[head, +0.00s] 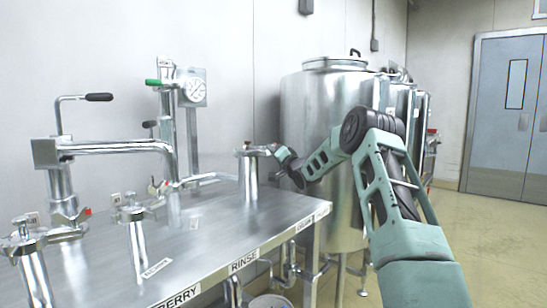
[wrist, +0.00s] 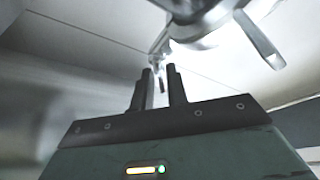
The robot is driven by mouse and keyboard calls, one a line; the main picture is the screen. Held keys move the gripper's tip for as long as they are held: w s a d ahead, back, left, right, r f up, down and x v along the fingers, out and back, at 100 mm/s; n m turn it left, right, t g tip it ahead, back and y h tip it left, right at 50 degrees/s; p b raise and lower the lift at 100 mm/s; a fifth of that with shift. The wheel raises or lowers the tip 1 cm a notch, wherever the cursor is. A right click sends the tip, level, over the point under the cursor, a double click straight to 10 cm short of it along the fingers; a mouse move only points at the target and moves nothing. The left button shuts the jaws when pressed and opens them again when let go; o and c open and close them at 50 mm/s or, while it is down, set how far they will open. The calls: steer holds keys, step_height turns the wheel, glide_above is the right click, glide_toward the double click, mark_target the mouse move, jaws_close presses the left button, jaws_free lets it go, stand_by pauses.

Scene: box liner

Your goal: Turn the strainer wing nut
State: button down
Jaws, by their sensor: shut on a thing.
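A shiny metal strainer post (head: 248,180) stands at the right end of the steel bench, with its fittings at the top. My gripper (head: 274,151) reaches in from the right to the side of that top; it is small in the head view. In the wrist view the metal wing nut (wrist: 205,22) fills the top, with one wing sticking out to the right. My gripper (wrist: 160,78) points up at it from below. Its two dark fingers are shut on a narrow metal wing, which shows between and beyond the fingertips. The exact contact is partly hidden.
The steel bench (head: 205,235) carries similar posts at front left (head: 135,230), a bent pipe (head: 110,148) and a pressure gauge (head: 196,91). A large steel tank (head: 325,110) stands close behind my arm. Open floor (head: 500,245) lies to the right.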

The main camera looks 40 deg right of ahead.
steer(key=shift+d+f+n+t+y+b, duration=0.1)
steer(key=shift+n+t+y+b, duration=0.15)
steer(key=shift+n+y+b, duration=1.25)
steer(key=shift+d+f+n+t+y, duration=0.1)
steer(key=shift+n+t+y, duration=0.3)
steer(key=shift+n, duration=2.25)
steer(key=shift+d+f+n+t+y+b, duration=0.15)
steer(key=shift+n+y+b, duration=0.8)
steer(key=shift+n, duration=1.1)
steer(key=shift+r+n+y, duration=0.2)
steer(key=shift+n+y, duration=0.55)
steer(key=shift+n, duration=0.35)
steer(key=c, duration=1.6)
jaws_free()
steer(key=shift+v, duration=3.75)
steer(key=shift+a, duration=0.1)
steer(key=shift+r, duration=0.1)
